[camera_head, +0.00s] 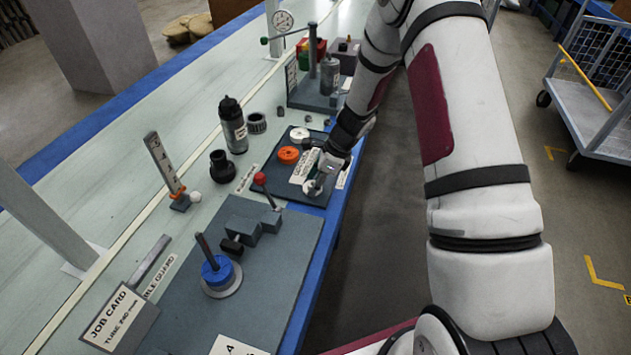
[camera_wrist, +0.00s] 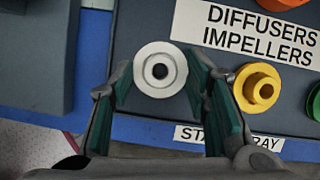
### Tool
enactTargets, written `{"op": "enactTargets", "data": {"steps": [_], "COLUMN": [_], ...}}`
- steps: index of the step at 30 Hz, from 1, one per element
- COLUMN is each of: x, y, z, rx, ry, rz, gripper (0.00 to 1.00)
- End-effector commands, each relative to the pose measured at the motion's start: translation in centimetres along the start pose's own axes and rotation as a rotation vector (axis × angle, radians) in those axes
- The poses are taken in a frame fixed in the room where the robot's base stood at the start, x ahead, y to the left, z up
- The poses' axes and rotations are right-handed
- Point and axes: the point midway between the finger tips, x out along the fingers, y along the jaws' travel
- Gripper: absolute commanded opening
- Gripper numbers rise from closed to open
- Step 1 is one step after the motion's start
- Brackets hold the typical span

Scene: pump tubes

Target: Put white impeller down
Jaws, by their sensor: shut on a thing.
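My gripper (camera_wrist: 160,80) is shut on the white impeller (camera_wrist: 160,67), a round disc with a dark centre hole, with one green-lined finger on each side. In the head view the white impeller (camera_head: 311,188) shows partly under my gripper (camera_head: 317,181), at the near part of the dark tray (camera_head: 274,181). In the wrist view it is over the dark tray surface (camera_wrist: 140,30), near the blue edge. I cannot tell whether it touches the tray.
A yellow part (camera_wrist: 259,88) and a green part (camera_wrist: 315,100) lie right of the gripper. An orange ring (camera_head: 288,155) and another white ring (camera_head: 300,134) lie farther back. A red-knobbed rod (camera_head: 264,186) and grey blocks (camera_head: 248,230) stand nearer.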

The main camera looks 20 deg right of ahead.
Motion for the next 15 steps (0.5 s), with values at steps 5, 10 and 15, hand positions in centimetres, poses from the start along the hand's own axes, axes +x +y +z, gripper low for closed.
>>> {"op": "enactTargets", "data": {"steps": [5, 10, 15], "x": [0.29, 0.25, 0.11], "y": [0.04, 0.03, 0.04], "z": [-0.16, -0.15, -0.08], "rx": [0.001, 0.001, 0.000], "ry": [0.002, 0.002, 0.001], "rz": [0.001, 0.000, 0.000], "gripper": [0.63, 0.63, 0.63]}}
